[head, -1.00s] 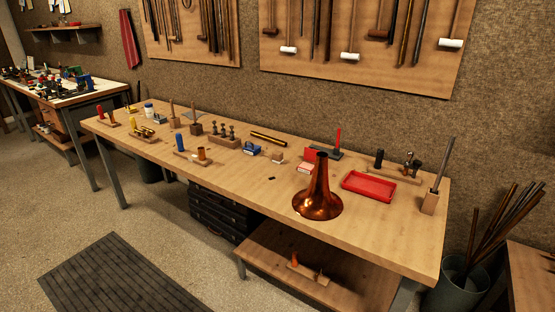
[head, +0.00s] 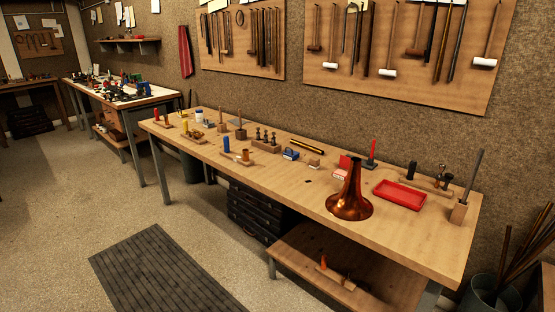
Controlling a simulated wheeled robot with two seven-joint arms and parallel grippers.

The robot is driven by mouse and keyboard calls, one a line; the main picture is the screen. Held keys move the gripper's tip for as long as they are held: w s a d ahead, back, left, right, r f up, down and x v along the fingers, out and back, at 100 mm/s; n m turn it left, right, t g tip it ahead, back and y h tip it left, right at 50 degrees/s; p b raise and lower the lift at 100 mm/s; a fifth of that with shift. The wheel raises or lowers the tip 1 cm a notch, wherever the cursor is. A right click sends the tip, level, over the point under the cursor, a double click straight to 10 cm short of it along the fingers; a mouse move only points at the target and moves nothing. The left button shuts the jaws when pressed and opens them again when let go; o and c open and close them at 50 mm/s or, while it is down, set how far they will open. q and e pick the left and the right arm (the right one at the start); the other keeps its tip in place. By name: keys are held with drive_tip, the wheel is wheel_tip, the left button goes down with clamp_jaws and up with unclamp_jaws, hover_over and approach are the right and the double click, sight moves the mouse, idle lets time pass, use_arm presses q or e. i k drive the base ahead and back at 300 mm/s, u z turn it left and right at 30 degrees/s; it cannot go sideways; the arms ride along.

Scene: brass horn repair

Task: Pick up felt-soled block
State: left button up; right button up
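A small wooden block (head: 314,161) lies on the long wooden workbench (head: 285,182), just right of a small blue box (head: 291,154). It may be the felt-soled block, but it is too small here to see any felt on its underside. A tiny dark piece (head: 308,181) lies on the bench in front of it. Neither of my grippers shows in the head view.
A copper horn bell (head: 350,200) stands bell-down near the bench's front edge. A red tray (head: 400,194) lies to its right. Wooden tool holders (head: 266,146) stand along the back. A dark mat (head: 165,270) lies on open floor in front.

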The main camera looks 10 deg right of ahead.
sight(314, 162)
drive_tip(key=u, duration=0.75)
drive_tip(key=i, duration=1.85)
drive_tip(key=z, duration=0.6)
drive_tip(key=i, duration=1.25)
drive_tip(key=z, duration=1.3)
drive_tip(key=i, duration=0.2)
drive_tip(key=z, duration=0.1)
